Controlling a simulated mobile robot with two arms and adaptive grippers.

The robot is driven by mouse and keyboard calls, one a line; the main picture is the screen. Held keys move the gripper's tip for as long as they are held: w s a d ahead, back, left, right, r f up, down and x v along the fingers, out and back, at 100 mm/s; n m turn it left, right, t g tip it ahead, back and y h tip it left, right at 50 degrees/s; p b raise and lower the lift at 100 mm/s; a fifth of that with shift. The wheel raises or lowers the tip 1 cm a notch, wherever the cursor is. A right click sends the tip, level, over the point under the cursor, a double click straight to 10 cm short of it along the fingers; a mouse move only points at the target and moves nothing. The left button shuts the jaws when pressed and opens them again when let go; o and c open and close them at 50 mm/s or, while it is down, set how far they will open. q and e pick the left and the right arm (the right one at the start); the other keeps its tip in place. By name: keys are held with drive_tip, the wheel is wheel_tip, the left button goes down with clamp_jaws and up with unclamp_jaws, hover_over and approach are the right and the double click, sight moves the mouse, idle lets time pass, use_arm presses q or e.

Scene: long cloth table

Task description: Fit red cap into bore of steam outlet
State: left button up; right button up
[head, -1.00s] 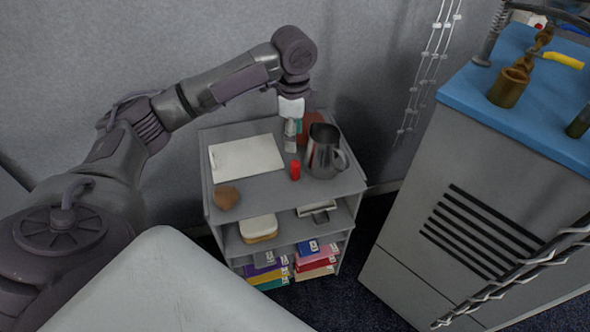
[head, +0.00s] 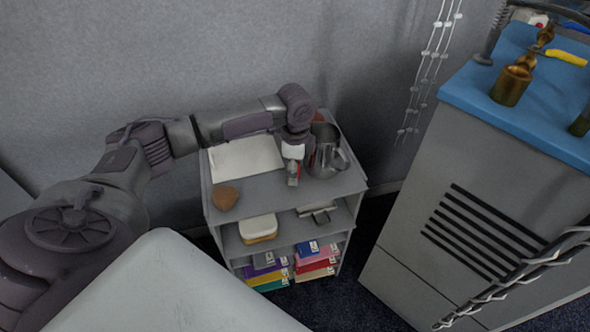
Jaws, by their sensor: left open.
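My left gripper (head: 292,180) points down over the top shelf of the grey cart, beside the metal pitcher (head: 326,160). It is open and sits right at the red cap, with its fingers around or just over it. The cap is almost wholly hidden by the gripper; only a trace of red shows between the fingers. A bronze, cup-like fitting (head: 509,88) stands upright on the blue top at the right; it may be the steam outlet, but I cannot tell for sure. My right gripper is not in view.
The grey cart (head: 262,187) also holds a white sheet (head: 243,158) and a brown lump (head: 225,198) on top, with a sandwich-like block (head: 258,228) and coloured boxes below. The blue-topped grey cabinet (head: 470,215) stands right, with a yellow-handled tool (head: 566,58).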

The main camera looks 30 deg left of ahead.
use_arm(q)
drive_tip(key=c, duration=1)
drive_tip(key=shift+r, duration=0.1)
wheel_tip(320, 180, up, 10)
drive_tip(key=shift+p, duration=0.35)
drive_tip(key=s+d+r+n+p, duration=0.2)
drive_tip(key=s+d+r+n, duration=0.1)
drive_tip(key=s+d+n, duration=0.3)
drive_tip(key=s+d+r+n+p, duration=0.3)
drive_tip(key=s+d+r+n, duration=0.1)
drive_tip(key=s+d+n, duration=0.3)
drive_tip(key=shift+s+d+r+n, duration=0.2)
drive_tip(key=shift+s+r+n, duration=0.1)
drive_tip(key=shift+s, duration=0.65)
